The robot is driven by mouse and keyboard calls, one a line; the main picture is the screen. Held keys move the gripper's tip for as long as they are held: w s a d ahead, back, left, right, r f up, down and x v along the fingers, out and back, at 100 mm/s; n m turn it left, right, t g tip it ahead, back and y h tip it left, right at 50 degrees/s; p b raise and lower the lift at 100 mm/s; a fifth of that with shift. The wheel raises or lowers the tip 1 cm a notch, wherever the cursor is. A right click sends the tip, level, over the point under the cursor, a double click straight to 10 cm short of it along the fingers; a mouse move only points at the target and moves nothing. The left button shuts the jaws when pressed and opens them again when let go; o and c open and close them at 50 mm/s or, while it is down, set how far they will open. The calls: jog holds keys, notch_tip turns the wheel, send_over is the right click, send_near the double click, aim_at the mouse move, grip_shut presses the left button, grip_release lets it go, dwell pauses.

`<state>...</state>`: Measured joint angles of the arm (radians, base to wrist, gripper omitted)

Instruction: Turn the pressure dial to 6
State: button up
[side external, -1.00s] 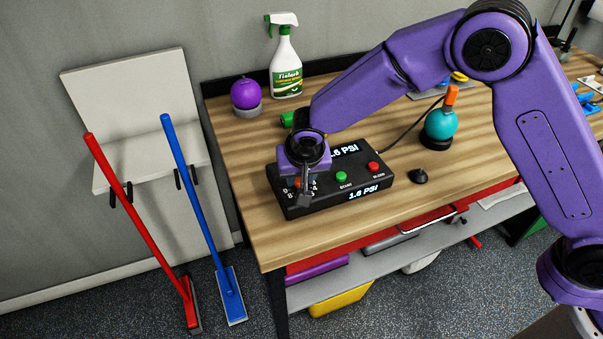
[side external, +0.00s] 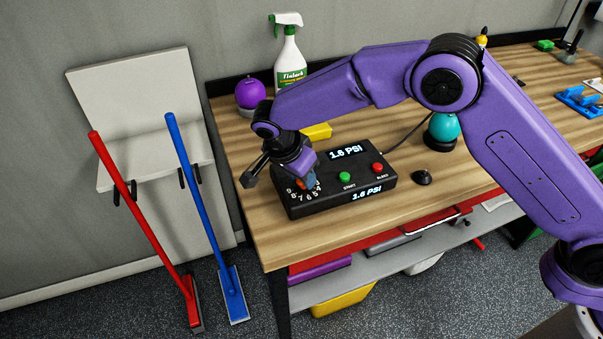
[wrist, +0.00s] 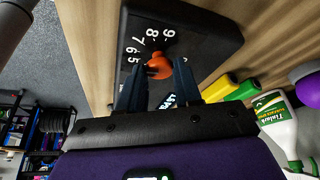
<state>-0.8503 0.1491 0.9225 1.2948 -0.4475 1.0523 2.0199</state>
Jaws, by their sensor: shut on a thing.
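The black pressure box (side external: 375,190) sits on the workbench, with its displays reading 1.6 PSI. Its dial knob is orange and shows in the wrist view (wrist: 158,66), within a ring of white numbers. The 9, 8, 7, 6 and 5 are readable there. My gripper (side external: 311,183) is tilted over the box's left end, and its blue fingers hide most of the knob in the side view. In the wrist view my gripper (wrist: 156,70) is shut on the knob, one finger on each side. I cannot tell which number the knob points to.
Green START (side external: 345,176) and red BLEED (side external: 378,168) buttons sit right of the dial. Behind stand a spray bottle (side external: 290,62), a purple ball (side external: 248,92) and a yellow object (side external: 317,132). A teal ball (side external: 443,127) stands right, near a small black piece (side external: 422,177).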

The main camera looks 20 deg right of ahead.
jog(key=shift+a+m+g, duration=0.1)
jog(key=shift+m+g, duration=0.2)
jog(key=shift+m, duration=0.4)
jog(key=o, duration=1)
jog(key=shift+o, duration=0.2)
jog(key=v, duration=1.7)
jog(key=shift+a, duration=0.15)
jog(key=shift+s+r, duration=0.15)
